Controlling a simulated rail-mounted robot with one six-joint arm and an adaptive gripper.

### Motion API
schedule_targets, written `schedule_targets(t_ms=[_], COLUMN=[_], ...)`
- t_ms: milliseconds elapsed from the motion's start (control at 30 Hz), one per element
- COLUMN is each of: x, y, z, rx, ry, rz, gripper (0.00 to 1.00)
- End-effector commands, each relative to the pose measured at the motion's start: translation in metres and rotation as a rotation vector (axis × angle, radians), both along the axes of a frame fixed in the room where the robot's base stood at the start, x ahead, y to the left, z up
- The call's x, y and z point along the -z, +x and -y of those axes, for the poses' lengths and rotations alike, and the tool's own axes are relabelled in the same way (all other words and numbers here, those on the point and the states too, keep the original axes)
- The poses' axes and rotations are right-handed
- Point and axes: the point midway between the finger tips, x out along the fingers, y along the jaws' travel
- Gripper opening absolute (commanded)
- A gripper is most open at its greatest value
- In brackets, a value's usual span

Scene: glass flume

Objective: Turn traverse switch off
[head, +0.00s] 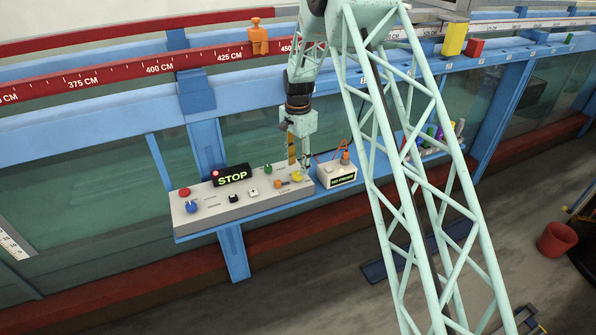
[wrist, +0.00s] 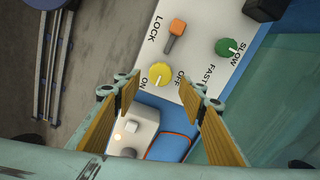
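The yellow knob (wrist: 160,74) sits on the white control panel, with ON printed to its lower left and OFF to its right. Its white pointer mark appears to face down and slightly left, nearer ON. I cannot tell for sure that this is the traverse switch. In the head view the yellow knob (head: 297,178) is at the panel's right end, beneath my gripper (head: 299,164). In the wrist view my gripper (wrist: 158,92) is open, its two tan-padded fingers apart on either side of the knob, with nothing between them.
An orange lever (wrist: 174,36) marked LOCK and a green knob (wrist: 229,48) marked SLOW and FAST are close by. A lit STOP sign (head: 232,176), red button (head: 184,192) and blue knob (head: 192,207) are further left. A small box (head: 337,175) with an orange cable stands right.

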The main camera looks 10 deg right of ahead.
Motion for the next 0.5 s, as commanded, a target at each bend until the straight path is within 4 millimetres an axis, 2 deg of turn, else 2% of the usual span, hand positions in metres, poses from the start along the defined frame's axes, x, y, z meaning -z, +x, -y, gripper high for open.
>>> schedule_targets(t_ms=[200, 500], x=[0.023, 0.037], y=[0.000, 0.000], z=[0.000, 0.000], rx=[0.000, 0.000], ry=[0.000, 0.000], rz=[-0.001, 0.001], gripper=[0.38, 0.38])
